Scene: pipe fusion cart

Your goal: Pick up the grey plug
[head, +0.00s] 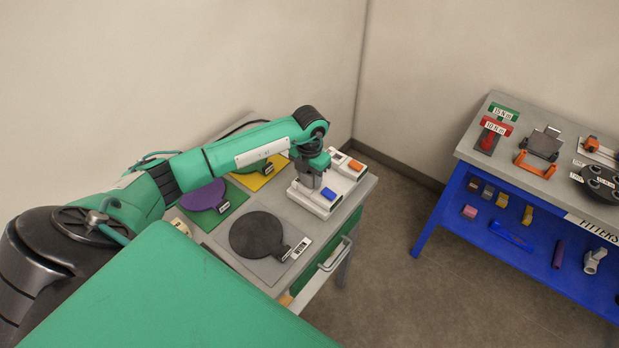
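My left gripper (310,181) points down over the left part of a white unit (320,203) on the grey cart. The unit carries a blue piece (328,194) and an orange piece (355,165). I cannot make out a grey plug for certain; the spot under the gripper is hidden by the gripper and wrist. The fingers are too small and dark to tell whether they are open or shut on something. My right gripper is not in view.
The cart also holds a dark round plate (257,235) on a grey mat, a purple disc (204,195) on a green mat, and a yellow mat (262,177). A blue bench (470,170) with tools stands at right. Bare floor (385,240) lies between.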

